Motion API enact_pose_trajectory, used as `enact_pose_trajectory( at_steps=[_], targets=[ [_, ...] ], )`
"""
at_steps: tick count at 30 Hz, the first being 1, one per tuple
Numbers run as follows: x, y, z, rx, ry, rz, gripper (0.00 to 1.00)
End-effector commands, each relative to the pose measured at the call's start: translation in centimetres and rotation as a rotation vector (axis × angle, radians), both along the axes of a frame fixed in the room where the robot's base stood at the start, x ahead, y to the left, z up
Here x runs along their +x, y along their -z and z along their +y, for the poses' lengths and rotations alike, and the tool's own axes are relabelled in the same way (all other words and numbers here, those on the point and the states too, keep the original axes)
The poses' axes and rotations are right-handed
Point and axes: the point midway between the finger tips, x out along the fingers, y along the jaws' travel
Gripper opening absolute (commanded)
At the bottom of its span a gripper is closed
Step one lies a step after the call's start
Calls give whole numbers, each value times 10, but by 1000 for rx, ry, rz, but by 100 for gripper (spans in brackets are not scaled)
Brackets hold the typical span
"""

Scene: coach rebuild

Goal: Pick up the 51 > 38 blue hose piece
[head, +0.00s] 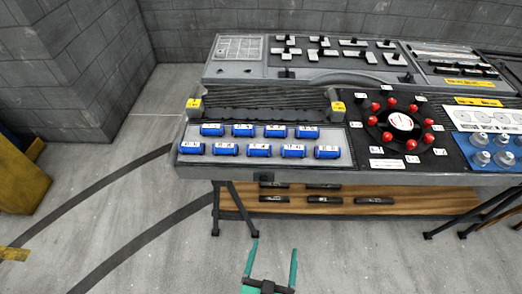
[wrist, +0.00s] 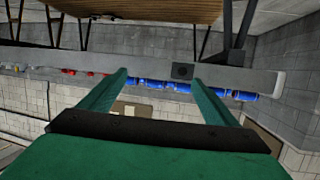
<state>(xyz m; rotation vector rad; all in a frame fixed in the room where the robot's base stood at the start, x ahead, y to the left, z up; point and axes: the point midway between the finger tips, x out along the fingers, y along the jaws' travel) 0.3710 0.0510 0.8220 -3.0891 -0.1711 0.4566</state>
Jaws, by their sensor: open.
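Several blue hose pieces with white labels lie in two rows on a light tray (head: 345,160) at the left of the workbench. One is the front-row blue hose piece (head: 258,150); the labels are too small to read, so I cannot tell which is 51 > 38. In the wrist view, which looks upside down, blue hose pieces (wrist: 152,83) show beyond the bench edge. My gripper (head: 272,262) is open and empty, with green fingers, in front of the bench and apart from the hose pieces. It also shows in the wrist view (wrist: 160,80).
The workbench (head: 420,178) has a front edge and dark legs, with a wooden lower shelf (head: 350,200). To the right of the tray is a round dial with red knobs (head: 402,122). Yellow-marked blocks (head: 194,103) stand behind the tray.

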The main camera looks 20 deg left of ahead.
Motion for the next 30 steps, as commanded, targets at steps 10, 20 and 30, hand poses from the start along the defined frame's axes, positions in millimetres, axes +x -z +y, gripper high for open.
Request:
enact_pose_trajectory(
  at_steps=[10, 20, 30],
  targets=[
    [112, -15, 48, -3, -75, 33, 83],
    [198, -60, 99, -29, -144, 70, 83],
    [231, -87, 125, -49, -173, 93, 83]
  ],
)
